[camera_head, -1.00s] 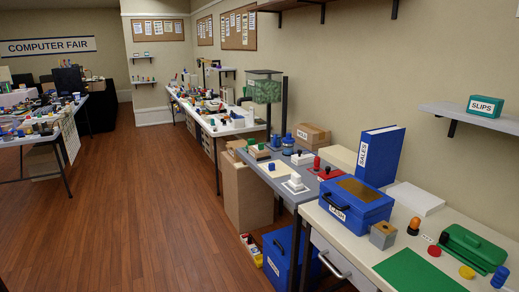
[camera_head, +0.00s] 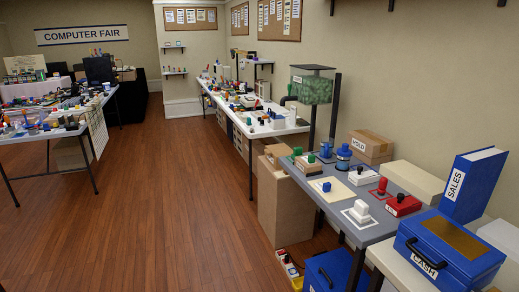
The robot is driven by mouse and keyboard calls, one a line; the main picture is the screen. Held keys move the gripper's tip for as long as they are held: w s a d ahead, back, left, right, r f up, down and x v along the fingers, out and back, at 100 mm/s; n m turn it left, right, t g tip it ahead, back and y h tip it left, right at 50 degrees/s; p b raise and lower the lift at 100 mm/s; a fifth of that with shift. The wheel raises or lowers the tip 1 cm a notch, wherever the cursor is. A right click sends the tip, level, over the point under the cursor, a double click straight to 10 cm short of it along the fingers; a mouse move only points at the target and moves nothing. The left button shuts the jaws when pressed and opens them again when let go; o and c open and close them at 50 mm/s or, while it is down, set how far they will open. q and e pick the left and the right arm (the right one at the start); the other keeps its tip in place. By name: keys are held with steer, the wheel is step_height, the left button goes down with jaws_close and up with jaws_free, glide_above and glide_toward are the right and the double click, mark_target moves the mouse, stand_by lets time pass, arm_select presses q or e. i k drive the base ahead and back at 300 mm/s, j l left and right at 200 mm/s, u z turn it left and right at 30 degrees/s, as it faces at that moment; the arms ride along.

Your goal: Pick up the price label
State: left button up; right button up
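I cannot make out a price label in the head view. Small white pieces lie among the items on the tables, too small to read. Neither of my grippers is in view. A blue cash box (camera_head: 449,251) marked CASH stands at the lower right on the near table. A blue binder (camera_head: 472,185) marked SALES stands upright behind it.
A grey table (camera_head: 385,228) holds stamps, including a red one (camera_head: 402,205). A cardboard box (camera_head: 286,205) stands on the floor beside it. Long tables (camera_head: 290,128) line the wall, and another (camera_head: 38,133) is at left. The wooden floor (camera_head: 165,200) between is clear.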

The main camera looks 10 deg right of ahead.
mark_target(310, 160)
steer(key=i+j, duration=0.1)
steer(key=i, duration=0.55)
steer(key=i+j, duration=0.1)
steer(key=i, duration=0.5)
steer(key=i+j+z, duration=0.1)
steer(key=i, duration=0.55)
